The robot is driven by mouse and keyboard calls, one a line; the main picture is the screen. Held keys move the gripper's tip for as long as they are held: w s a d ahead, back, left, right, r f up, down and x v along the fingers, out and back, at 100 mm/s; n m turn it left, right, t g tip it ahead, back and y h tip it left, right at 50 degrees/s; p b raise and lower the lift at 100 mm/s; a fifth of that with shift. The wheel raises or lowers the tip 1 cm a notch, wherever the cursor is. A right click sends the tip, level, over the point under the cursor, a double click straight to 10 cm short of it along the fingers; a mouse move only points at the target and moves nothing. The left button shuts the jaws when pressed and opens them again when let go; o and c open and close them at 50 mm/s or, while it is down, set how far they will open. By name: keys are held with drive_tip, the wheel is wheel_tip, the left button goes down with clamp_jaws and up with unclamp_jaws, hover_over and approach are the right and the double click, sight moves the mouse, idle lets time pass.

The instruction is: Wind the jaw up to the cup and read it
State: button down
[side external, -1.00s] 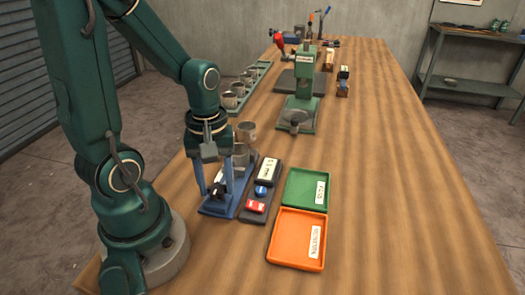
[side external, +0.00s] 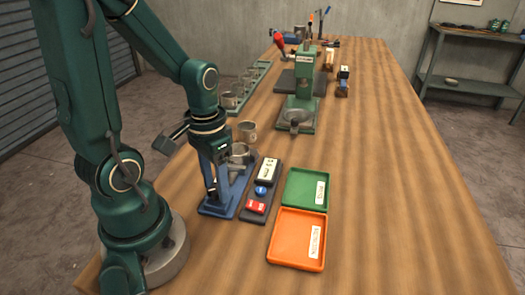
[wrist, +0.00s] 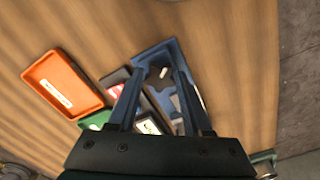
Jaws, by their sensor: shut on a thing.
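My gripper (side external: 216,194) points down at the near end of the blue measuring fixture (side external: 243,203). Its blue fingers are shut on the dark winding knob (wrist: 161,76), which shows between the fingertips in the wrist view. A grey metal cup (side external: 240,152) stands at the far end of the fixture, partly hidden by my wrist. I cannot tell whether the jaw touches it. Beside the fixture is a black readout box (side external: 263,182) with a pale display, a blue button and a red button. The display's figures are too small to read.
A green tray (side external: 291,202) and an orange tray (side external: 275,259) lie to the right. A green rack (side external: 259,78) of cups and a green press (side external: 301,90) stand farther back. The table's right side is clear.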

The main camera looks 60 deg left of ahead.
sight(216, 189)
drive_tip(key=shift+m, duration=1.3)
drive_tip(key=shift+c, duration=1.6)
unclamp_jaws()
drive_tip(key=shift+r, duration=0.1)
drive_tip(key=shift+r, duration=2.5)
